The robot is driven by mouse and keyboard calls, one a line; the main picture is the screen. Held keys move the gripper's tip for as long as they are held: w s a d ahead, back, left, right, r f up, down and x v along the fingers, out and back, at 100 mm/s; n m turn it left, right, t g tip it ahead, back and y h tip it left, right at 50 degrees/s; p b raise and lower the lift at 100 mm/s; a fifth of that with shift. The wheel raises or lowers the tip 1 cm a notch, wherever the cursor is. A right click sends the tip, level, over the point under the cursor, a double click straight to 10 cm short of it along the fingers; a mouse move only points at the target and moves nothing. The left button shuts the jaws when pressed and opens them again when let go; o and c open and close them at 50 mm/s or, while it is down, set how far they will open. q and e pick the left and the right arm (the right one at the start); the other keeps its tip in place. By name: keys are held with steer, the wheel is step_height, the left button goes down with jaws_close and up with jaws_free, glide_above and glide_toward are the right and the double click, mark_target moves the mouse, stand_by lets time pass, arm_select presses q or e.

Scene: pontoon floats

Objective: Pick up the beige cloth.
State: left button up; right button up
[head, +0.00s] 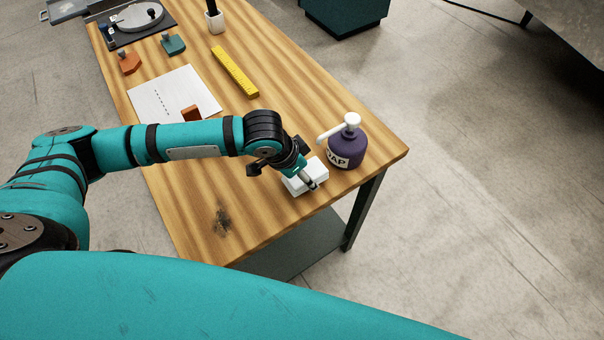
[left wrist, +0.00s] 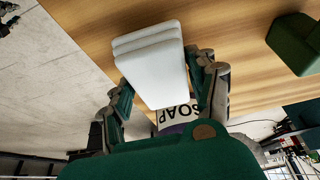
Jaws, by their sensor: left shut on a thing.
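A folded off-white cloth (head: 294,187), stacked in several layers, is at the near right end of the wooden table; it looks more white than beige. It also shows in the left wrist view (left wrist: 152,62), between the two fingers. My left gripper (head: 309,181) reaches down onto it and is shut on it, with one finger on each side in the left wrist view (left wrist: 166,80). Part of the cloth is hidden behind the gripper in the head view. I cannot tell whether the cloth is clear of the tabletop. My right gripper is not in view.
A purple soap bottle (head: 347,150) with a white pump stands close behind the cloth, near the table's right edge. A yellow strip (head: 235,71), a white sheet (head: 172,98) and a turntable (head: 137,17) lie farther back.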

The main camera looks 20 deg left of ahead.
arm_select(q)
steer(key=shift+b+v, duration=0.3)
steer(key=shift+v, duration=0.9)
steer(key=s+a, duration=0.3)
steer(key=s+a+r+b, duration=0.1)
steer(key=s+a, duration=0.2)
steer(key=s, duration=0.1)
steer(key=s+a+b, duration=0.1)
steer(key=s+a, duration=0.2)
steer(key=shift+s+r, duration=0.2)
steer(key=shift+s, duration=0.05)
steer(key=shift+s+a+r+b, duration=0.2)
steer(key=shift+s+a+b, duration=0.15)
steer(key=shift+s, duration=0.25)
